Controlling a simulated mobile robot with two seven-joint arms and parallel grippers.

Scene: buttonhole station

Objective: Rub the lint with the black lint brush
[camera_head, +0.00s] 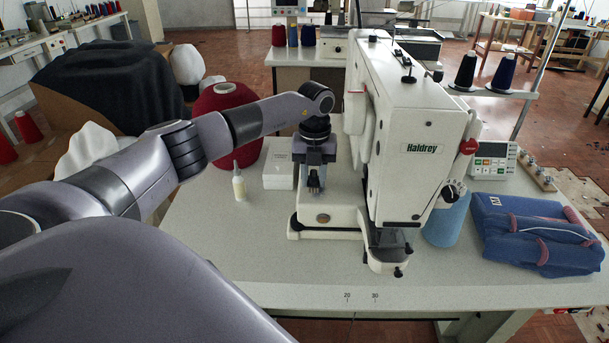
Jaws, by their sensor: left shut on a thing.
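My left gripper (315,182) points down over the white base of the sewing machine (415,120), left of its head. It is shut on a small dark thing at its fingertips, which I take for the black lint brush (314,190); the gripper hides most of it. Just below, a small round grey-brown patch (322,218) shows on the front of the machine's base. I cannot tell whether this patch is the lint. My right gripper is not in view.
A white box (279,170), a small bottle (239,186) and a large red cone (224,115) stand left of the machine. A blue cone (446,222) and folded blue garment (535,232) lie to the right. The table's front strip (300,297) is clear.

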